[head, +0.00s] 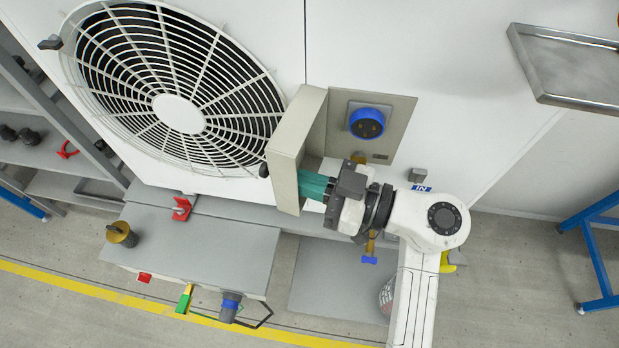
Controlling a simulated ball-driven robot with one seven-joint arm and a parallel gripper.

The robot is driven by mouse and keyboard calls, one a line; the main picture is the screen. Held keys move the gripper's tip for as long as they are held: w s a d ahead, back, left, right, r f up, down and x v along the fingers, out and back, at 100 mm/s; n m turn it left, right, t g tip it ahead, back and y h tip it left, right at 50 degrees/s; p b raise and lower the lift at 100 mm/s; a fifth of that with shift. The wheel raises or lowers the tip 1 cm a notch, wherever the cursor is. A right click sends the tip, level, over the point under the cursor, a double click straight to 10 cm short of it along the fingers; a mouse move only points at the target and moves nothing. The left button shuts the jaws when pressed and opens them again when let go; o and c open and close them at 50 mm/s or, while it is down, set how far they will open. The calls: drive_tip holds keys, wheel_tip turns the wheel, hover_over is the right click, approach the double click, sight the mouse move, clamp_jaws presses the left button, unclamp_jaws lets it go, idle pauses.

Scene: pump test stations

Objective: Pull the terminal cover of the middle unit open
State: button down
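The terminal cover (286,160) is a beige box-like lid. It stands swung out to the left of its beige panel (397,118), so the blue round socket (367,123) on the panel is exposed. My gripper (314,186) comes from the right with teal fingers at the lower right, inner side of the cover. The fingers appear to touch it or lie very close. The cover's edge hides their tips, so I cannot tell whether they are apart or closed on it.
A large fan grille (178,112) is left of the cover. A grey bench (205,245) with a red clip (181,208) and brass knob (121,233) lies below. A metal tray (575,70) juts out upper right. A blue stand (598,245) is at right. Open floor shows lower right.

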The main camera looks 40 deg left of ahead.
drive_tip(key=a+p, duration=0.1)
drive_tip(key=p, duration=0.1)
drive_tip(key=a+m+t+p, duration=0.1)
drive_tip(key=p, duration=0.1)
drive_tip(key=a+t+p, duration=0.1)
drive_tip(key=p, duration=0.1)
drive_tip(key=shift+s+m+y, duration=0.3)
drive_tip(key=shift+y, duration=0.1)
idle(0.3)
